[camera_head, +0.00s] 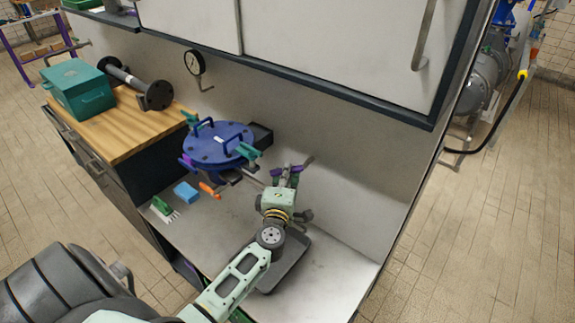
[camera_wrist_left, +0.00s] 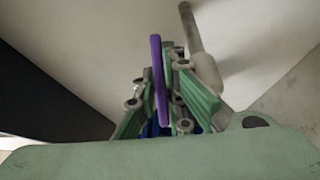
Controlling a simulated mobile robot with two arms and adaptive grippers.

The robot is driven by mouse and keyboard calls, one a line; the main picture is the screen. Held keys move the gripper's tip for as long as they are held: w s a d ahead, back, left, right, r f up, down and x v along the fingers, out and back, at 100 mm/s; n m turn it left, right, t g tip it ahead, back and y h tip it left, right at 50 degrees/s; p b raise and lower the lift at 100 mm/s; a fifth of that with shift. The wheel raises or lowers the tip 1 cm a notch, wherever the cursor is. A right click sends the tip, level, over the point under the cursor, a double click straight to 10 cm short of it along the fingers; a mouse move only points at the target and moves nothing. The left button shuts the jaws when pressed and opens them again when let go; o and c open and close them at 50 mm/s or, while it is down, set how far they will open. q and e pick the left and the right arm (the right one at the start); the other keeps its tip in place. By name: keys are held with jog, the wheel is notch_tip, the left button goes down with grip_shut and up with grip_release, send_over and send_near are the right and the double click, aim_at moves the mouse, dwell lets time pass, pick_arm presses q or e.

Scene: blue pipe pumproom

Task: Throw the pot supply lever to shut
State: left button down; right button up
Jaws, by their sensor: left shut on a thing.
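The blue round pot (camera_head: 218,146) with a bolted lid and green clamps stands on the metal counter. My left gripper (camera_head: 287,170) is right of the pot, near the back wall. It is shut on a purple lever (camera_wrist_left: 158,80), which stands upright between the fingers in the left wrist view. A little purple also shows at the fingers in the head view. Most of the lever's body is hidden by my gripper, so its valve and angle are unclear. A grey pipe (camera_wrist_left: 200,50) rises just behind the fingers. My right gripper is not in view.
An orange handle (camera_head: 209,190) sticks out at the pot's front. A blue sponge (camera_head: 186,192) and a green brush (camera_head: 162,207) lie left on the counter. A grey tray (camera_head: 286,270) lies under my arm. A gauge (camera_head: 194,63) is on the wall. White cabinets (camera_head: 320,40) overhang.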

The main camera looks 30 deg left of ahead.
pick_arm(q)
jog(key=m+h, duration=0.1)
jog(key=m+t+h, duration=0.1)
jog(key=shift+a+r+h+b, duration=0.1)
jog(key=shift+a+h+b, duration=0.2)
jog(key=shift+h+b, duration=0.1)
jog(key=m+h+b, duration=0.2)
jog(key=h+b, duration=0.2)
jog(key=b, duration=0.2)
jog(key=m+h+b, duration=0.3)
jog(key=h+b, duration=0.1)
jog(key=b, duration=0.2)
jog(key=shift+a, duration=0.15)
jog(key=shift+r+m+h+b, duration=0.15)
jog(key=shift+m+h+b, duration=0.2)
jog(key=shift+b, duration=0.25)
jog(key=c, duration=2.2)
grip_release()
jog(key=shift+o, duration=0.4)
jog(key=shift+f+h, duration=0.2)
jog(key=shift+h, duration=0.05)
jog(key=v, duration=1.2)
jog(key=shift+d, duration=0.2)
